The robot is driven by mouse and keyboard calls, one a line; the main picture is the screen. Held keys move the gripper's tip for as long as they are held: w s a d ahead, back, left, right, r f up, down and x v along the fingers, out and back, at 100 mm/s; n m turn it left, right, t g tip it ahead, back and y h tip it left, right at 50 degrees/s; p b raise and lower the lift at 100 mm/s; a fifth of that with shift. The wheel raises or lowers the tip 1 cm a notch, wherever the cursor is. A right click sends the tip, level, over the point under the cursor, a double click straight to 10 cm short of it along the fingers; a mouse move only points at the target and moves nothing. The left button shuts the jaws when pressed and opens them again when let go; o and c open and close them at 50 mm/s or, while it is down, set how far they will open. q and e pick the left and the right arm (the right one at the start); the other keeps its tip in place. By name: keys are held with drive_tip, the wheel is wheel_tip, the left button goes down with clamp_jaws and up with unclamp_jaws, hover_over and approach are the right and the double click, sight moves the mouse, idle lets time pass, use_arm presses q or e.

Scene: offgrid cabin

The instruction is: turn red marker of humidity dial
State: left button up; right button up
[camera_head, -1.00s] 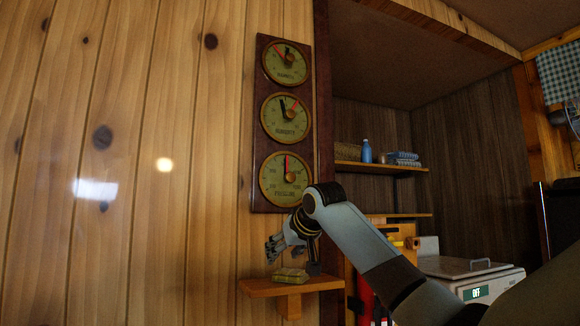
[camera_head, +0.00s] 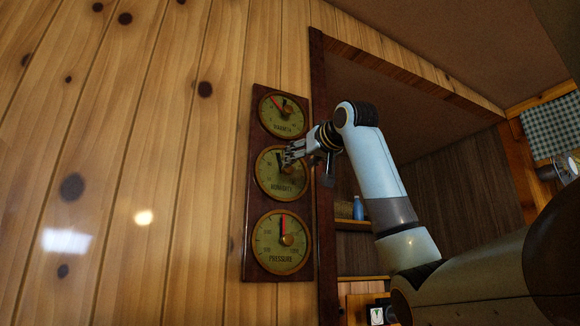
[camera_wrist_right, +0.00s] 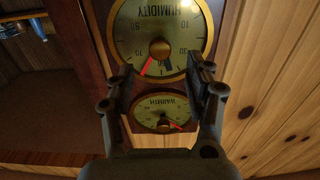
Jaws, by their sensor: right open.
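The humidity dial (camera_head: 268,186) is the middle of three round gauges on a dark wooden board. In the right wrist view the humidity dial (camera_wrist_right: 134,28) appears upside down, with a brass centre knob (camera_wrist_right: 160,48), a black needle and a red marker (camera_wrist_right: 146,67). My right gripper (camera_head: 290,153) is in front of this dial's upper part and hides some of its face. In the wrist view its two fingers (camera_wrist_right: 164,70) are spread, empty, one on each side of the marker and needle. I cannot tell whether they touch the dial. My left gripper is not in view.
The warmth dial (camera_head: 277,120) is above and the pressure dial (camera_head: 268,250) below, on the same board (camera_head: 247,205). A cabinet recess with a blue bottle (camera_head: 358,208) on a shelf lies to the right. The plank wall on the left is bare.

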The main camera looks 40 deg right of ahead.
sight(289, 169)
drive_tip(key=x, duration=0.4)
drive_tip(key=shift+w+d+p, duration=0.1)
drive_tip(key=shift+w+p, duration=0.3)
drive_tip(key=shift+w+d, duration=0.2)
drive_tip(key=shift+w, duration=0.45)
drive_tip(key=shift+c, duration=0.8)
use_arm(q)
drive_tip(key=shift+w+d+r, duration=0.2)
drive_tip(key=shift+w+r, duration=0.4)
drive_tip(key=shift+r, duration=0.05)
use_arm(e)
clamp_jaws()
